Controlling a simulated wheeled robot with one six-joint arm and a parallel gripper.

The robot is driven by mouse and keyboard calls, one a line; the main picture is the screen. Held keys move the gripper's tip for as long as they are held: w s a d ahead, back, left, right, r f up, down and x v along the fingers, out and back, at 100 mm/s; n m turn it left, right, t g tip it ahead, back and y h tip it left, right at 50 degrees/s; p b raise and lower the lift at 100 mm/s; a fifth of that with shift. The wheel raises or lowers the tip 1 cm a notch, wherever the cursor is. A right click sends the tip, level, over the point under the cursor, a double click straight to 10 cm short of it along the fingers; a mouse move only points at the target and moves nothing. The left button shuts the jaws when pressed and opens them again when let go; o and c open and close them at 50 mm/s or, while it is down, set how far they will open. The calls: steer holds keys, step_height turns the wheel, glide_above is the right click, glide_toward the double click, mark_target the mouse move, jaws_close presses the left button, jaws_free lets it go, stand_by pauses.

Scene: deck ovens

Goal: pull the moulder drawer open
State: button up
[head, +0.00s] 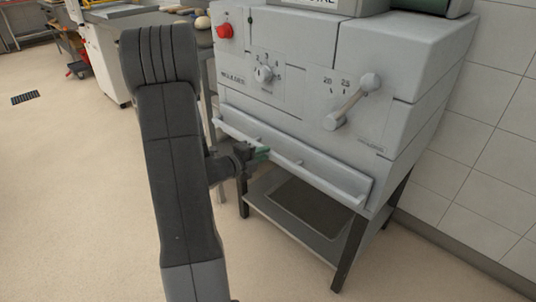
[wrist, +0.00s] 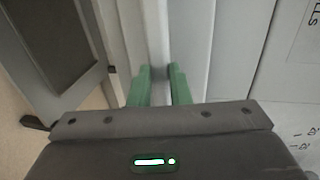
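The pale grey moulder (head: 300,95) stands on dark legs against the tiled wall. Its drawer (head: 320,177) is the long low front panel, with a rail-like handle (head: 345,193) along it. The drawer looks shut against the body. My gripper (head: 265,153) is at the front of the drawer, left of its middle, with green fingers. In the wrist view, the fingers (wrist: 159,84) stand apart on either side of the pale handle bar (wrist: 158,35). I cannot tell whether they press on it. My arm hides part of the moulder's left side.
A lever (head: 352,103) sticks out of the moulder's front, above the drawer. A dial (head: 264,74) and a red button (head: 225,31) are further left. A shelf (head: 265,198) lies below. The floor in front is clear.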

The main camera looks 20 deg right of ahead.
steer(key=shift+x, duration=1.45)
steer(key=shift+c, duration=0.5)
jaws_close()
steer(key=shift+a, duration=0.1)
